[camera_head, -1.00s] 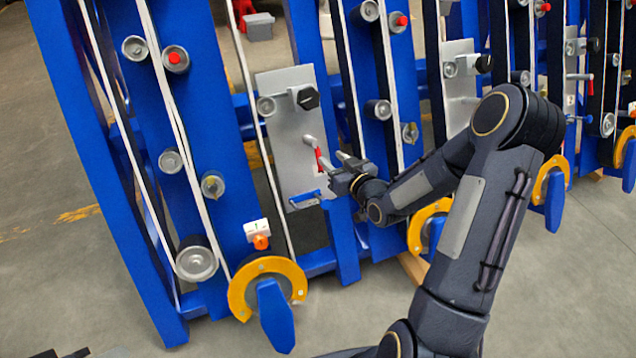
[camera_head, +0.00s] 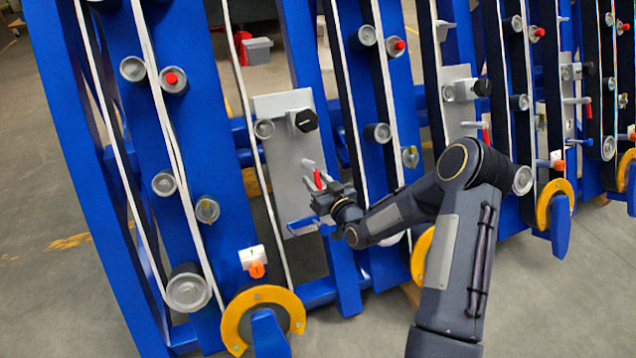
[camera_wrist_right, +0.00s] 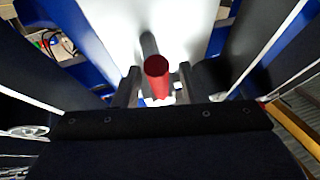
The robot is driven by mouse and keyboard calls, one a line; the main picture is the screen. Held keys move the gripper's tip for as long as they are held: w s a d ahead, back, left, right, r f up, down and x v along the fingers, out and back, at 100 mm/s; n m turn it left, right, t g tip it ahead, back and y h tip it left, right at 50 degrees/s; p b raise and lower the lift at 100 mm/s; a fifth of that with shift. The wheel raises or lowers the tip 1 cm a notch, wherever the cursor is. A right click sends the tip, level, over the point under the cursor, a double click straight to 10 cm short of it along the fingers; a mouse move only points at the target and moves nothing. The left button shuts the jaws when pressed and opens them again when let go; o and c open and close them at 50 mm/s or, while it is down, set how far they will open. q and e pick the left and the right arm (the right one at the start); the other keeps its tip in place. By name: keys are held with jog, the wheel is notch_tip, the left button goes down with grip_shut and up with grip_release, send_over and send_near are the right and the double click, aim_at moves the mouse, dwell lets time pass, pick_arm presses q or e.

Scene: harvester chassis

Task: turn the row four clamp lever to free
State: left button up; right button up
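A red-handled clamp lever (camera_head: 318,180) stands out from a light grey plate (camera_head: 284,160) on the blue frame. In the right wrist view the red handle (camera_wrist_right: 157,75) is seen nearly end-on, with its grey shaft behind it. My right gripper (camera_head: 316,184) is at this lever. In the wrist view its two fingers (camera_wrist_right: 158,86) are open, one on each side of the handle, with small gaps visible. The tag below this section appears to read 1; I cannot read a row four label. My left gripper is not in view.
A black knob (camera_head: 306,121) sits above the lever and a blue handle (camera_head: 302,226) below it. Rollers and white belts run along the blue uprights. Another red lever (camera_head: 486,134) is farther right. A yellow ring (camera_head: 290,299) is low in front. Open floor lies left.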

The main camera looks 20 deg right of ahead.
grip_shut()
